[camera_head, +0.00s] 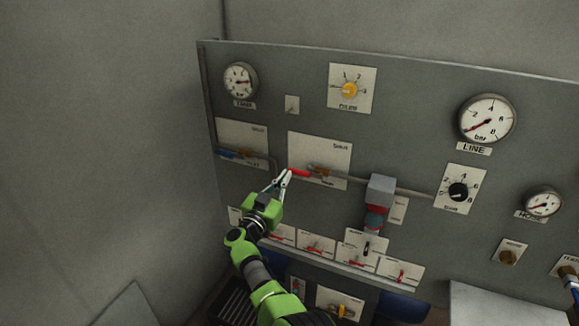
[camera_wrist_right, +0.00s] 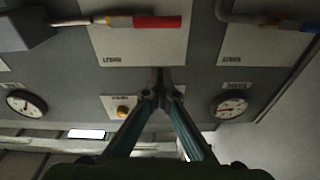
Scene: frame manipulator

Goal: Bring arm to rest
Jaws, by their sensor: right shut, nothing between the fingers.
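My right arm, green and dark grey, reaches up from the bottom of the head view to the grey panel (camera_head: 400,80). Its right gripper (camera_head: 284,175) is just left of and below the red valve handle (camera_head: 299,173), in front of the panel. I cannot tell from the head view whether it touches the handle. In the wrist view the fingers of the gripper (camera_wrist_right: 160,85) meet at their tips with nothing between them, and the red handle (camera_wrist_right: 158,21) lies apart from them. My left gripper is not in view.
A blue-handled valve (camera_head: 232,154) is left of the gripper. A yellow knob (camera_head: 350,90), the line gauge (camera_head: 487,119) and a grey box with a red part (camera_head: 379,190) are on the panel. Several small red-lever switches (camera_head: 316,245) line its lower edge. Open floor space shows left of the arm.

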